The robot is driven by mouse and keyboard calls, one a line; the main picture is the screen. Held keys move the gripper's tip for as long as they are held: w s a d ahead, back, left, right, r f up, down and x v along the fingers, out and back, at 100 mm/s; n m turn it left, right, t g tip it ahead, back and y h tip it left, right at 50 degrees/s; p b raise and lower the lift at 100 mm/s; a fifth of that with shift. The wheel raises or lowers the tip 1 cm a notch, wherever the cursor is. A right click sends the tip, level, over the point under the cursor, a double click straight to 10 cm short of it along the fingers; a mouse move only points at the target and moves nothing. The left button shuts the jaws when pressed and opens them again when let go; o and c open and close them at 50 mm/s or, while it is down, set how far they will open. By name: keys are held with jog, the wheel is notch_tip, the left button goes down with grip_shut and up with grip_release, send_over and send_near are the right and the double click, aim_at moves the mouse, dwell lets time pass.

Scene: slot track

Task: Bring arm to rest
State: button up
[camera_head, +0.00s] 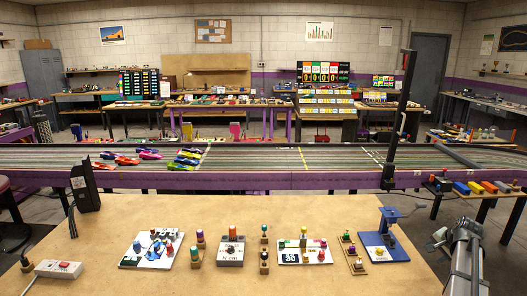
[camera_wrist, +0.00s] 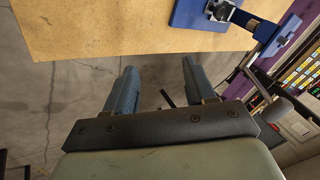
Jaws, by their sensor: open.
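My gripper (camera_wrist: 158,82) is open and empty in the wrist view, its two blue-grey fingers apart with bare floor between and below them. It is beside the wooden table (camera_wrist: 110,25), off its edge, and touches nothing that I can see. The head view shows part of my arm at the lower right, by the right edge of the same table (camera_head: 250,275).
A blue stand (camera_head: 385,240) is at the table's right end. A white board (camera_head: 152,248) with small parts, a scale-like block (camera_head: 230,250) and several pegs stand on the table. A slot track (camera_head: 300,180) runs behind.

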jog(key=s+d+f+m+h, duration=0.1)
jog(key=s+d+f+m, duration=0.3)
jog(key=s+d, duration=0.4)
jog(key=s+d+f+m, duration=0.3)
jog(key=s+d+m, duration=0.25)
jog(key=s, duration=0.35)
jog(key=s+a+f+n+g+y, duration=0.25)
jog(key=a+f+n, duration=0.25)
jog(key=a+f, duration=1.1)
jog(key=s+a+f+n+g+y, duration=0.2)
jog(key=a+f+n+g, duration=0.25)
jog(key=a+f, duration=1.2)
jog(key=s+a+f+n+g, duration=0.1)
jog(key=s+a+n, duration=0.3)
jog(key=a, duration=0.5)
jog(key=s+a+f+n+g, duration=0.2)
jog(key=s+a+n, duration=0.1)
jog(key=s+a, duration=0.5)
jog(key=s+a+f+n+g+h, duration=0.1)
jog(key=s+a+n, duration=0.2)
jog(key=s, duration=0.4)
jog(key=s+a+f+n+g+h, duration=0.1)
jog(key=s+a+n+g+h, duration=0.1)
jog(key=s+a, duration=0.3)
jog(key=shift+s+a+f+n, duration=0.15)
jog(key=shift+s+f+n, duration=0.15)
jog(key=shift+s+n, duration=0.55)
